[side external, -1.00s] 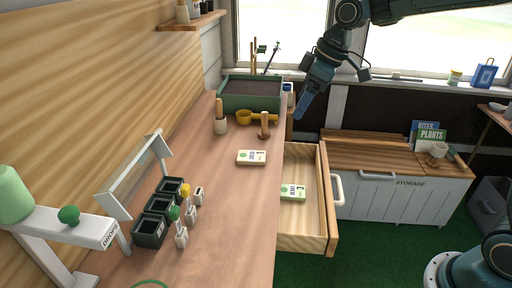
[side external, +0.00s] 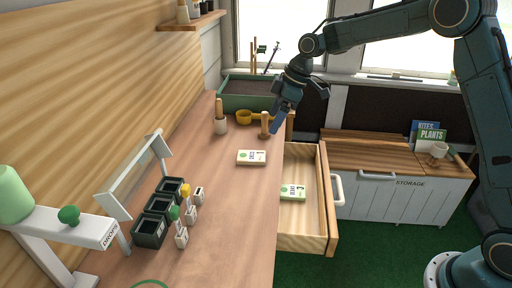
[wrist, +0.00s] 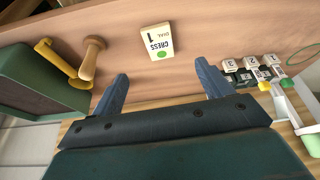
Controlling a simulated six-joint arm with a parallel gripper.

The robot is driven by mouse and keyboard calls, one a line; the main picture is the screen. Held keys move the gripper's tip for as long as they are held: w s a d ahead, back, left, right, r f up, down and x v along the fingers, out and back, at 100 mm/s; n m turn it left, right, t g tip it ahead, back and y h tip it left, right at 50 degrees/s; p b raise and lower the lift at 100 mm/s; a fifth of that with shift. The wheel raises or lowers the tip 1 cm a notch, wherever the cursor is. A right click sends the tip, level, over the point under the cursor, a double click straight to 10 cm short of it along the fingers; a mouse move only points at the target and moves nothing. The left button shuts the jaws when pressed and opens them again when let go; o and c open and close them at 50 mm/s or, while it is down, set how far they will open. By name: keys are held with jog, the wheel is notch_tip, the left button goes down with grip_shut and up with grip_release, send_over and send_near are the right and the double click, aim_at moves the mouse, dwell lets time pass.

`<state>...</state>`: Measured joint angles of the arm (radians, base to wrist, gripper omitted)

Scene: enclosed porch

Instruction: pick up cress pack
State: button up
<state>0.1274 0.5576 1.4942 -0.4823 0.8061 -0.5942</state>
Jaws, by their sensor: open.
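A small white seed pack with a green dot, printed CRESS (wrist: 158,42), shows in the wrist view. It lies flat on the bench, and in the side view this cress pack (side external: 251,157) is near the drawer edge. My gripper (side external: 275,129) is above the bench's far right side, behind the pack and apart from it. In the wrist view my gripper (wrist: 162,70) has its two fingers spread wide with nothing between them; the pack lies beyond the fingertips.
A similar pack (side external: 292,193) lies in the open drawer (side external: 303,241). Small dark pots (side external: 150,232) and labels are nearer left. The bench around the cress pack is clear.

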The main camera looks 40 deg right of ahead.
send_near(255, 155)
jog(key=shift+w+a+f, duration=0.1)
jog(key=shift+a+f, duration=0.2)
jog(key=shift+f, duration=0.25)
jog(key=shift+a+f, duration=0.35)
jog(key=shift+f, duration=0.2)
jog(key=shift+w+f, duration=0.1)
jog(key=shift+f, duration=0.1)
jog(key=shift+a+f, duration=0.1)
jog(key=shift+x, duration=2.45)
jog(key=shift+w, duration=0.15)
jog(key=c, duration=1.1)
